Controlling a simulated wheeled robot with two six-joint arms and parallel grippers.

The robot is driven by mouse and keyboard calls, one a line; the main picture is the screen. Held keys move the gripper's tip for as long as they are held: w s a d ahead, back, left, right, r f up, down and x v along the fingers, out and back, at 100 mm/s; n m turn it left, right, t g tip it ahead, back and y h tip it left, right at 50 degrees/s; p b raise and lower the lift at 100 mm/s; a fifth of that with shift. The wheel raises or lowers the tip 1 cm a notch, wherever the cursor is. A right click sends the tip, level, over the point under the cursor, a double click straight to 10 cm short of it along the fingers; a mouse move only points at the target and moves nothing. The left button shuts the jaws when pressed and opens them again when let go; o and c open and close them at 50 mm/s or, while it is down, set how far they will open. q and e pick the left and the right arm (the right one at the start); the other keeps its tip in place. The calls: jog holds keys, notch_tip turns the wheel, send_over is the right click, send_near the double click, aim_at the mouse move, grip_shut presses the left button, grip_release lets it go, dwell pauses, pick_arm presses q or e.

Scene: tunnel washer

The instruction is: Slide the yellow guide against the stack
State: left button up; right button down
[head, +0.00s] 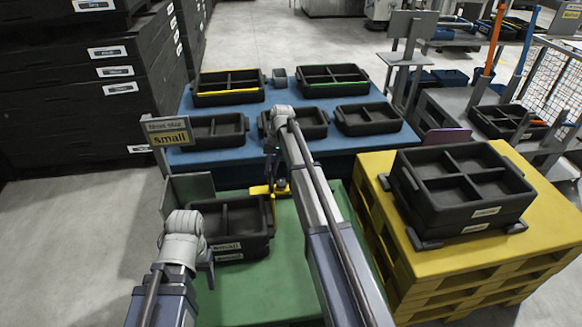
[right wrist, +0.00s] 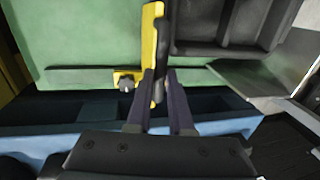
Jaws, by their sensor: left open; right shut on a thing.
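The yellow guide (head: 262,190) stands on the green surface at the right rear corner of the stack (head: 233,236) of black trays labelled "small". In the right wrist view the guide (right wrist: 151,40) is an upright yellow bar with a foot and dark knob (right wrist: 126,85). The stack (right wrist: 218,50) lies right beside it; I cannot tell whether they touch. My right gripper (right wrist: 158,105) is shut on the guide's near end, its fingers either side; in the head view it is mostly hidden behind its arm. My left gripper (head: 206,272) is open and empty, low beside the stack's left front.
A blue table (head: 205,158) with several black trays stands behind. A yellow pallet (head: 380,215) with divided black trays (head: 465,185) is at right. The green surface (head: 250,290) is clear in front.

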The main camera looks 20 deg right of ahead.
jog(key=shift+w+a, duration=0.2)
jog(key=shift+a, duration=0.75)
jog(key=shift+w+a, duration=0.2)
jog(key=shift+a, duration=0.7)
jog(key=c, duration=0.8)
grip_release()
jog(key=shift+d+r, duration=0.1)
jog(key=shift+r, duration=0.05)
notch_tip(320, 180, up, 7)
jog(key=d+p, duration=0.1)
jog(key=p, duration=0.6)
jog(key=shift+s+d+r+p, duration=0.15)
jog(key=shift+r+p, duration=0.05)
jog(key=shift+p, duration=0.15)
